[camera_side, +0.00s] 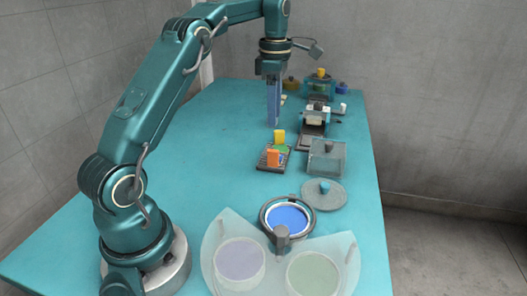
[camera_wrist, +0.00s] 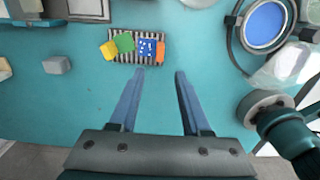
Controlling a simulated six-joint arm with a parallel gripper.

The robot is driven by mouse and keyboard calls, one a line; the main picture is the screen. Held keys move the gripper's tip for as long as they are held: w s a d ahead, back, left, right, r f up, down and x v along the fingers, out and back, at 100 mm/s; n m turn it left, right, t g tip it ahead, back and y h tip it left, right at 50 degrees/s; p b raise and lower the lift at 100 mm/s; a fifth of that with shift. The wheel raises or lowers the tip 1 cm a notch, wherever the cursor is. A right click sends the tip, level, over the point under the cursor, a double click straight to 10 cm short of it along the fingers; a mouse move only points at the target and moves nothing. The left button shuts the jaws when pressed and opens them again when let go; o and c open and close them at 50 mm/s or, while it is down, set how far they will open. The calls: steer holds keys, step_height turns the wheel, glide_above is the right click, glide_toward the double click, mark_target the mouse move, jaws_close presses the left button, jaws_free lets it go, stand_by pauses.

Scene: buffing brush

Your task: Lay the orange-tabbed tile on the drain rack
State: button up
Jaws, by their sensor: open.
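The drain rack (camera_side: 262,168) is a small dark slatted rack mid-table; it also shows in the wrist view (camera_wrist: 119,32). The orange-tabbed tile (camera_wrist: 146,46) lies on the rack's right part in the wrist view, with a blue, white-patterned face and its orange tab (camera_side: 273,157) at the right end. Beside it on the rack is a green tile (camera_wrist: 125,42) with a yellow tab (camera_side: 279,136). My gripper (camera_wrist: 158,73) is open and empty, fingers pointing down. It is apart from the tiles, behind the rack in the side view.
A clear box (camera_side: 327,160), a round lid (camera_side: 323,195) and a ringed blue dish (camera_side: 287,216) stand right and in front of the rack. A clear tray (camera_side: 345,245) holds two round dishes at the front. A grey block (camera_wrist: 57,65) stands apart. Table left of the rack is clear.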

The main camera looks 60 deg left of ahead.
steer(key=s+d+r+m+t, duration=0.3)
steer(key=s+d+r+m, duration=0.45)
steer(key=d+m, duration=0.5)
steer(key=s+d+f+m+t, duration=0.1)
steer(key=s+d+f+m, duration=0.1)
steer(key=s+m, duration=0.3)
steer(key=s+d+f+m+t, duration=0.1)
steer(key=s+f+m, duration=0.3)
steer(key=m, duration=0.5)
steer(key=shift+s+d+f+t, duration=0.2)
steer(key=shift+s+d+t, duration=0.1)
steer(key=shift+s+d, duration=0.55)
steer(key=shift+m, duration=0.25)
